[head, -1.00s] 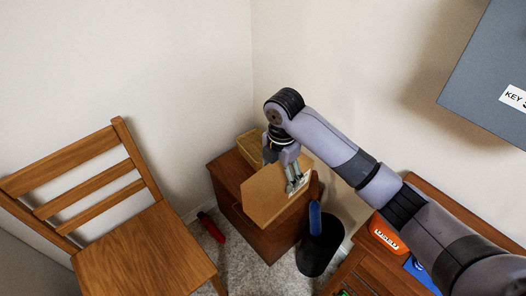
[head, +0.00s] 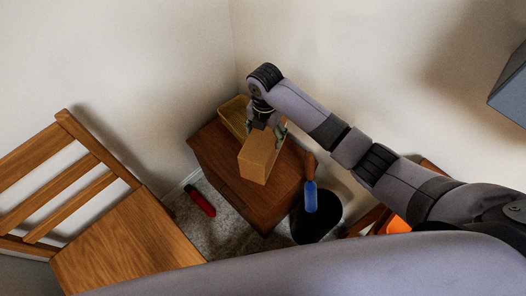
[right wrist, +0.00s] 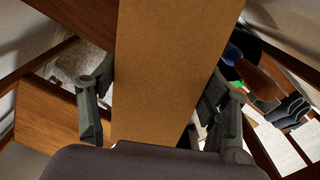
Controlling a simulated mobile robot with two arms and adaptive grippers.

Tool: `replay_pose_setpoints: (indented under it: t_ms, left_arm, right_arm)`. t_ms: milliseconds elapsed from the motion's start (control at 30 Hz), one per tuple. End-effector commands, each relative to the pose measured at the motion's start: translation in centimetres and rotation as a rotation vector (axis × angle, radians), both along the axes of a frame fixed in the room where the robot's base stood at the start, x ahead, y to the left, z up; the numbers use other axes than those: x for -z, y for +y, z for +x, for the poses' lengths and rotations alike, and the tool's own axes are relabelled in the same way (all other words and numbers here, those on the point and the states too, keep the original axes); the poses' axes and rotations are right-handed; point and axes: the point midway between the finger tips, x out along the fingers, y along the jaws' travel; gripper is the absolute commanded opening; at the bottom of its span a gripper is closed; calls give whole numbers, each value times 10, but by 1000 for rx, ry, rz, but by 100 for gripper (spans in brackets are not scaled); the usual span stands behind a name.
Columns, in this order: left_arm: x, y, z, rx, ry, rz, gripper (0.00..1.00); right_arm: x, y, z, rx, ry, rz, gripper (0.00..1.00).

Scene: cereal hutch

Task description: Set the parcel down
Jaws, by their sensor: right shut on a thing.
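The parcel is a brown cardboard box (head: 257,160), held over the top of a low wooden cabinet (head: 213,150) in the corner. My right gripper (head: 267,128) is shut on it from above, with a finger on either side. In the right wrist view the parcel (right wrist: 165,65) fills the middle between the two dark fingers (right wrist: 160,108). I cannot tell whether its underside touches the cabinet top. My left gripper is not in view.
A shallow yellowish tray (head: 233,112) sits at the cabinet's back. A dark bin (head: 318,228) with a blue-handled item (head: 311,197) stands to the right. A red object (head: 201,201) lies on the carpet. A wooden chair (head: 130,245) is at left. The cabinet's left top is bare.

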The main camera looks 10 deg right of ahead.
Motion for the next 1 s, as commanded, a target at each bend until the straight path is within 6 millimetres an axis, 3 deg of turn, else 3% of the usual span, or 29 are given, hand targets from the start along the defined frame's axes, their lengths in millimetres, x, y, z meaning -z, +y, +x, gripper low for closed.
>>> replay_pose_setpoints:
  t_ms: [100, 300, 467, 733, 1000]
  left_arm:
    - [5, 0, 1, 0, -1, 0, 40]
    - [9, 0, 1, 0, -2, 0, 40]
    - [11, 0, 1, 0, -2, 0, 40]
    - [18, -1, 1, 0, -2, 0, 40]
    - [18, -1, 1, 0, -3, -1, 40]
  right_arm:
    - [32, 0, 0, 1, 2, 0, 9]
    - [65, 1, 1, 1, -1, 1, 9]
    - [75, 0, 1, 1, -2, 1, 9]
    - [112, 0, 1, 2, -2, 1, 9]
    - [115, 0, 1, 1, -3, 1, 9]
